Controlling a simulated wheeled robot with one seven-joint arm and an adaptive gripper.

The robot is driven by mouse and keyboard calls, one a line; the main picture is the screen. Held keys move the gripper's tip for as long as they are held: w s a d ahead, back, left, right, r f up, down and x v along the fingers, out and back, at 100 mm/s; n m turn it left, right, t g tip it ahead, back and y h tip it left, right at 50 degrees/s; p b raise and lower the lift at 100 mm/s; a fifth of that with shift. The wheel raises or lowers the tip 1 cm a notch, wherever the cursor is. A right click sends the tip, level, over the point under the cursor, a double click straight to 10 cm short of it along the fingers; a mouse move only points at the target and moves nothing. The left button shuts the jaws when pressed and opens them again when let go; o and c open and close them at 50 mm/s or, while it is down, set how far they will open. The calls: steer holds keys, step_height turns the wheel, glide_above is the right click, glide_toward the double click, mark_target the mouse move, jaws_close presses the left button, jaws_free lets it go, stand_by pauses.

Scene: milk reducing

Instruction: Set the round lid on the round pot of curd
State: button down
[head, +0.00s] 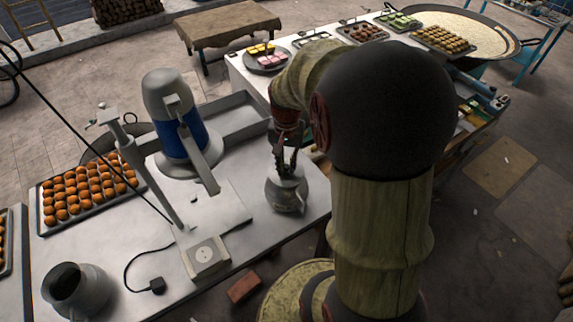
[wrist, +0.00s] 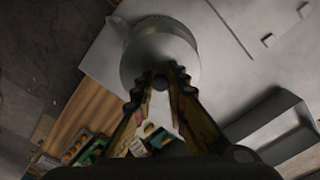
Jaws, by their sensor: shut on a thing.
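My gripper (head: 286,164) points down over a grey round pot (head: 287,197) at the right edge of the metal counter. In the wrist view its two fingers (wrist: 161,83) close on the small dark knob of the round grey lid (wrist: 160,58). The lid lies over the pot's mouth and hides what is inside. The pot's side and a handle-like part (wrist: 120,26) show past the lid. I cannot tell whether the lid touches the rim all round.
Another grey pot (head: 75,288) with an open, dark mouth stands at the counter's front left. A blue and white machine (head: 170,115), a tray of orange balls (head: 85,192) and a small box (head: 206,257) share the counter. A sweets table stands behind my arm.

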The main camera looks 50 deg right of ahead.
stand_by(0.4)
steer(key=c, duration=1.7)
jaws_free()
steer(key=shift+o, duration=1)
steer(key=shift+o, duration=1.4)
steer(key=shift+r+p, duration=2.05)
steer(key=shift+r, duration=0.95)
